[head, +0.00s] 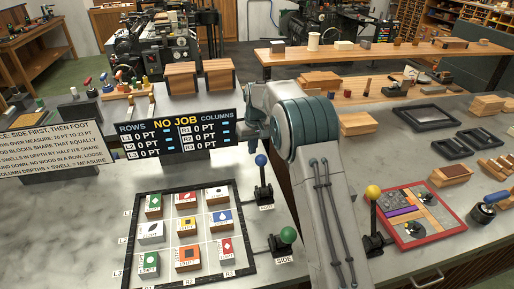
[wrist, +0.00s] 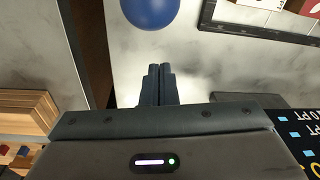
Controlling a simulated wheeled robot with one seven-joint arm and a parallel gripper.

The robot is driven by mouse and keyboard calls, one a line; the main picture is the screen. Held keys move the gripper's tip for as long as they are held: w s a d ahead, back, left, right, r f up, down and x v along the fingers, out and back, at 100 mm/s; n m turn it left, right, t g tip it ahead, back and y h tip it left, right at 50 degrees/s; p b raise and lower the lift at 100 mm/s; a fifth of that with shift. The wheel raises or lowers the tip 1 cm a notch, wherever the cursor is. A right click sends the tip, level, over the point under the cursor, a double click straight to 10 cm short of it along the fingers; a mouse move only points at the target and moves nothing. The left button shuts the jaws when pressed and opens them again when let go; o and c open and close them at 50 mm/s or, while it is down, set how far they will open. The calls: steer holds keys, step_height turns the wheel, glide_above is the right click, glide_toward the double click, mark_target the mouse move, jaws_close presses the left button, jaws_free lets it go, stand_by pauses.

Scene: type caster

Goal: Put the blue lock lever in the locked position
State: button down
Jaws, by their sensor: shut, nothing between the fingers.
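The blue lock lever (head: 261,161) stands beside the right edge of the black frame in the head view, near the display board. Its blue ball knob is up on a dark stem above a small black base, and the lever looks close to upright. The blue knob also shows at the top of the wrist view (wrist: 150,10), just beyond my fingertips. My gripper (wrist: 158,72) is shut and empty, with a visible gap to the knob. I cannot tell which lever position is locked.
A green-knobbed lever (head: 287,235) labelled SIDE stands nearer. A yellow-knobbed lever (head: 373,192) stands by a red tray (head: 462,222) on the right. The black frame (head: 133,240) holds several picture blocks. The NO JOB board (head: 181,134) stands close to my gripper's left.

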mark_target(262, 174)
steer(key=s, duration=0.1)
steer(key=s+d+r+p, duration=0.1)
steer(key=s, duration=0.1)
steer(key=shift+s+d+r, duration=0.15)
steer(key=shift+s+d, duration=0.05)
steer(key=shift+s, duration=0.05)
steer(key=shift+s+a+b, duration=0.1)
steer(key=shift+s+b, duration=0.1)
steer(key=shift+b, duration=0.35)
